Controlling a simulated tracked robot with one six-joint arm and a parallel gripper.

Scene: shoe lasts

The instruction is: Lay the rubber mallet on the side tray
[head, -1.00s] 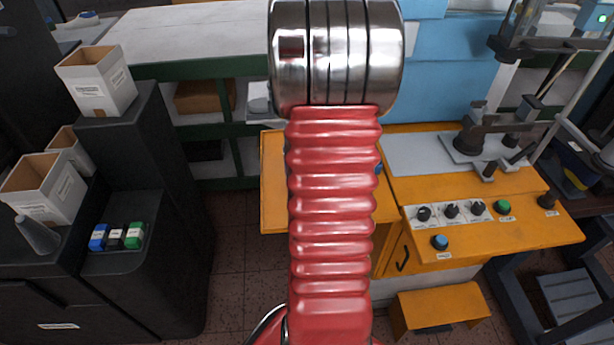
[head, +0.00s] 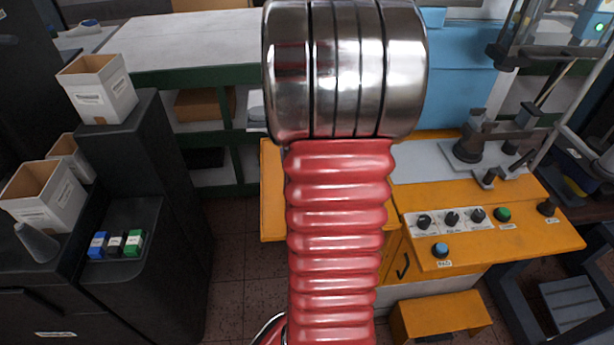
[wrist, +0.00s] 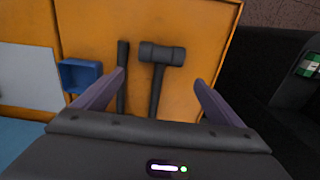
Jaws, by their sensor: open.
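A dark rubber mallet (wrist: 162,55) lies on an orange surface (wrist: 205,30) in the wrist view, its head up the picture and its handle running down towards me. My gripper (wrist: 158,76) is open, with one finger on each side of the mallet in the picture. The fingers look apart from it; the height gap is hard to judge. A thin dark bar (wrist: 122,60) lies left of the mallet, near the left finger. In the head view my arm hides the mallet and gripper. Part of an orange side surface (head: 271,190) shows there; I cannot tell which surface is the side tray.
A small blue open box (wrist: 80,75) sits left of the bar. The orange machine bench (head: 500,255) with knobs and buttons stands right of my arm. Black cabinets (head: 155,150) with white cartons (head: 97,90) stand left. Dark floor lies between.

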